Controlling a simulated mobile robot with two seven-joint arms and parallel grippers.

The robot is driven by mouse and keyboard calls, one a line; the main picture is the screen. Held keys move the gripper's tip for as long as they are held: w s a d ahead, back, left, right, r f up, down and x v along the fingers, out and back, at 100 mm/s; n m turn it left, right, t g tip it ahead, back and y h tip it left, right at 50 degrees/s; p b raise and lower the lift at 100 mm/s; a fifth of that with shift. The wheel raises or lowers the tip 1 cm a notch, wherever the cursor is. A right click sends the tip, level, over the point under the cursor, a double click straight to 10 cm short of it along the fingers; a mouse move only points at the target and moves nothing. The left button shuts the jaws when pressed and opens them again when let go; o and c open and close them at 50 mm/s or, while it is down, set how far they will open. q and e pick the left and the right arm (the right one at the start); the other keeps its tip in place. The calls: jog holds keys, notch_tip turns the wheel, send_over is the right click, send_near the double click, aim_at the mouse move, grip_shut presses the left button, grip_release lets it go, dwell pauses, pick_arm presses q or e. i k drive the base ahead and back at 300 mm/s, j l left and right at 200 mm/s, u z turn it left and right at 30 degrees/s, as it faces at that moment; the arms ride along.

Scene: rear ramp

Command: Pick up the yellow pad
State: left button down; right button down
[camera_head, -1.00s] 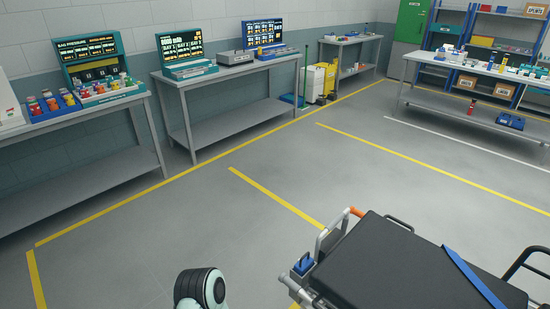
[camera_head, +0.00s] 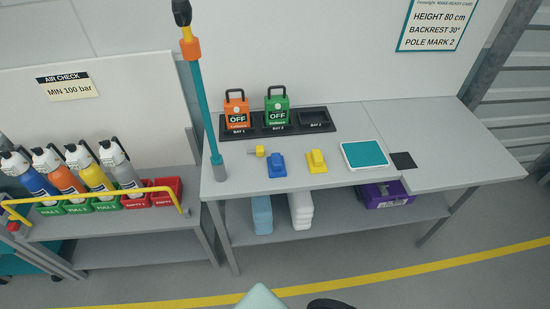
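A yellow block-like piece (camera_head: 317,162), the likely yellow pad, lies on the grey bench top (camera_head: 345,188), with a raised narrower part on top. A similar blue piece (camera_head: 277,166) lies just left of it, apart. A smaller yellow knob-like item (camera_head: 260,151) lies behind the blue piece. Nothing touches or covers the yellow piece. Neither gripper shows; only a pale tip and a dark rounded part, likely mine, show at the bottom edge.
A teal-topped white tray (camera_head: 365,155) and black square (camera_head: 403,160) lie right of the yellow piece. Behind stands a black rack (camera_head: 298,132) with orange and green OFF units. A teal pole (camera_head: 205,105) rises at the bench's left end. Bottles (camera_head: 77,166) stand farther left.

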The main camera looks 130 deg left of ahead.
aim_at(316, 164)
jog(key=u, duration=4.1)
